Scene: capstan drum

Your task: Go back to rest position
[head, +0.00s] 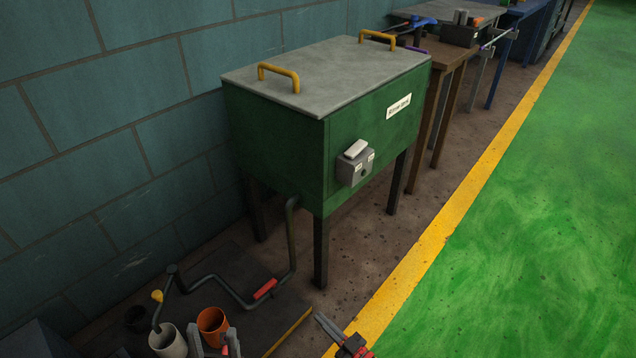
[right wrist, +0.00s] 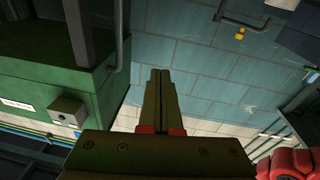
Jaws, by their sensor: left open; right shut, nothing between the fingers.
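My left gripper (head: 213,343) is at the bottom edge of the head view, its two grey fingers apart with nothing seen between them. It is just in front of an orange cup (head: 213,327). My right gripper (head: 323,322) is further right at the bottom of the head view, near the yellow floor line, with its fingers together and empty. In the right wrist view its closed fingers (right wrist: 159,98) stand in the middle, touching nothing. The rest position itself is not marked in the views.
A green tank (head: 270,150) with a grey lid stands on dark legs by the wall. Workbenches (head: 450,62) stand behind. The green floor (head: 530,230) at right is clear.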

